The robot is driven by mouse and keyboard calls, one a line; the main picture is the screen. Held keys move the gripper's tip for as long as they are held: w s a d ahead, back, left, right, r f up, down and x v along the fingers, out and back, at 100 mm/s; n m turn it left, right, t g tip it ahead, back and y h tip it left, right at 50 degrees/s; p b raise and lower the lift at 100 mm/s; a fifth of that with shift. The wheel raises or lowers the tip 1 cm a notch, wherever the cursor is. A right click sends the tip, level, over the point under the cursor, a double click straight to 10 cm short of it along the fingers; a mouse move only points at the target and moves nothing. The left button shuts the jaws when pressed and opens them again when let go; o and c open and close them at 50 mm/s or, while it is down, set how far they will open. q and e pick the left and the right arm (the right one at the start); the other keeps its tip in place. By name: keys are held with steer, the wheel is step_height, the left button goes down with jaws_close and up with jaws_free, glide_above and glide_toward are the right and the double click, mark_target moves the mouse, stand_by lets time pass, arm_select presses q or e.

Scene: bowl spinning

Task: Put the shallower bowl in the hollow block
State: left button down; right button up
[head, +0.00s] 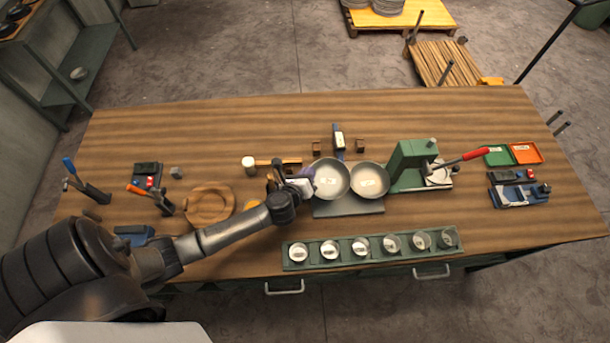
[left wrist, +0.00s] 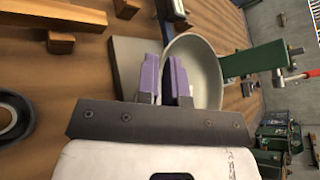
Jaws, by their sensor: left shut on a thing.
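Two light grey bowls stand side by side: the left bowl (head: 329,179) and the right bowl (head: 370,181), each with a small pale label inside. From here I cannot tell which is shallower. My left gripper (head: 309,182) is at the left rim of the left bowl. In the left wrist view its purple fingers (left wrist: 167,75) are shut on the wall of that bowl (left wrist: 203,70), one finger on each side. A round wooden block (head: 209,204) with a round hollow lies to the left of my gripper. My right gripper is not in view.
A grey slab (head: 348,207) lies under the bowls. A green press with a red lever (head: 412,163) stands close to the right. A mallet (head: 265,162) lies behind my gripper. A green rack of several cups (head: 372,249) lines the front edge. The table's back strip is clear.

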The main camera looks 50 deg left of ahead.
arm_select(q)
step_height(320, 180, up, 6)
glide_above(327, 197)
steer(key=w+d, duration=0.2)
steer(key=shift+s+a, duration=0.2)
steer(key=shift+s, duration=0.05)
steer(key=shift+s+a+f, duration=0.3)
steer(key=shift+s+a, duration=0.35)
steer(key=shift+a, duration=0.25)
steer(key=shift+s+a+r+n+y, duration=0.2)
steer(key=shift+s+r+n, duration=0.1)
steer(key=shift+r, duration=0.2)
steer(key=shift+s+a+r+n+y, duration=0.15)
steer(key=shift+s+r+n+y, duration=0.1)
steer(key=shift+r, duration=0.2)
steer(key=d+r+p, duration=0.3)
steer(key=r+p, duration=0.4)
steer(key=r, duration=0.7)
steer(key=s+d+r+g+y+p, duration=0.1)
steer(key=d+r+p, duration=0.2)
steer(key=r+p, duration=0.4)
step_height(327, 197, up, 8)
steer(key=shift+n, duration=0.45)
steer(key=shift+s, duration=0.1)
